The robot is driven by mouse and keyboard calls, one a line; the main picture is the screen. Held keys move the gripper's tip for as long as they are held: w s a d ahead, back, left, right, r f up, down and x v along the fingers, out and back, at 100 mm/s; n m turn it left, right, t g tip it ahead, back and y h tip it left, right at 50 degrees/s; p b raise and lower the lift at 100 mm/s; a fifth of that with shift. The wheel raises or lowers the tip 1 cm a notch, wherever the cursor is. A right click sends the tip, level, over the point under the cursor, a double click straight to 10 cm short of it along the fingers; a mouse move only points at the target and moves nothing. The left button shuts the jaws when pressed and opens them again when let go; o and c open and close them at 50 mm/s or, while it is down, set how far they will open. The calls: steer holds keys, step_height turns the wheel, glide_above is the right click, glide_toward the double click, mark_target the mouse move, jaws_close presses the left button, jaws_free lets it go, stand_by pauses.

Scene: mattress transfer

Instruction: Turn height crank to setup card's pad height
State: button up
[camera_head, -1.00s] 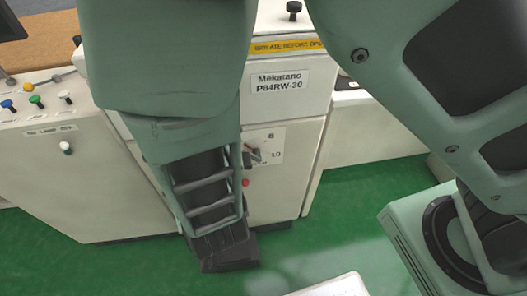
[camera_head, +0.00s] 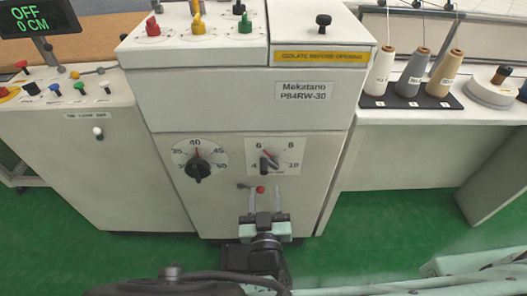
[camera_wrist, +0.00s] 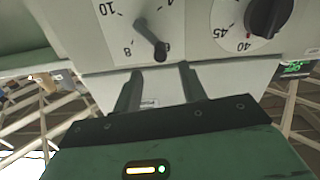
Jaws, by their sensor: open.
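The front of the Mekatano cabinet (camera_head: 240,100) carries a white dial plate (camera_head: 291,148) marked 4, 6, 8 and 10. A dark crank (camera_head: 266,164) with a red pointer sits on it; the pointer leans up and left, near the 6. The crank also shows upside down in the wrist view (camera_wrist: 151,40). My gripper (camera_head: 265,193) is open and empty, just below the dial in the head view. Its fingers (camera_wrist: 160,70) appear apart from the crank, on either side of a strip of cabinet. No setup card can be made out.
A round dial with a black knob (camera_head: 198,172), numbered about 35 to 50, is left of the crank. A display (camera_head: 36,20) reads OFF, 0 CM. Thread cones (camera_head: 411,75) stand on the right bench. Green floor (camera_head: 370,225) is clear.

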mark_target(263, 162)
steer(key=w+p, duration=0.1)
steer(key=w, duration=1)
steer(key=shift+w+d+p, duration=0.15)
steer(key=shift+d+p, duration=0.05)
steer(key=shift+p, duration=0.15)
steer(key=c, duration=0.8)
